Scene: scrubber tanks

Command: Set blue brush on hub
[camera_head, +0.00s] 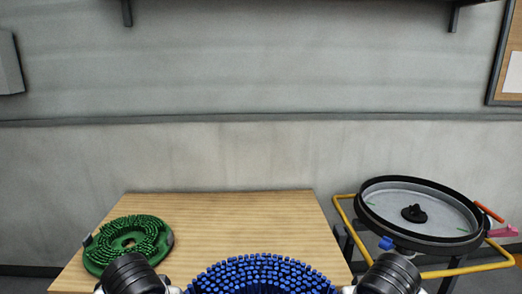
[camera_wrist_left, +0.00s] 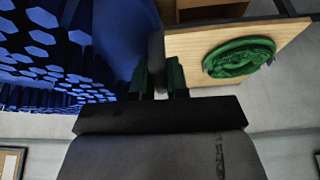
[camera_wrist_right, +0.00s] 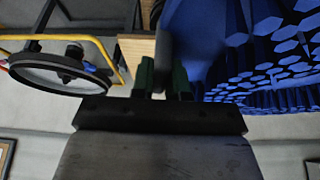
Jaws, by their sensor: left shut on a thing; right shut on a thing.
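The blue brush (camera_head: 262,275) is at the bottom middle of the head view, bristles facing up, its lower part cut off by the frame. My left gripper (camera_wrist_left: 158,80) is shut on its left side, and the brush (camera_wrist_left: 50,75) fills the upper left of the left wrist view. My right gripper (camera_wrist_right: 163,80) is shut on its right side; the brush (camera_wrist_right: 265,60) also fills the right of the right wrist view. The black hub (camera_head: 413,213) stands inside a round black-rimmed tank (camera_head: 372,214) at the right, apart from the brush.
A green brush (camera_head: 128,244) lies on the left of the wooden table (camera_head: 230,220). The tank sits on a stand with a yellow rail (camera_head: 342,212). A blue knob (camera_head: 386,243) is on its near side, an orange handle (camera_head: 489,212) at its right. A wall shelf is above.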

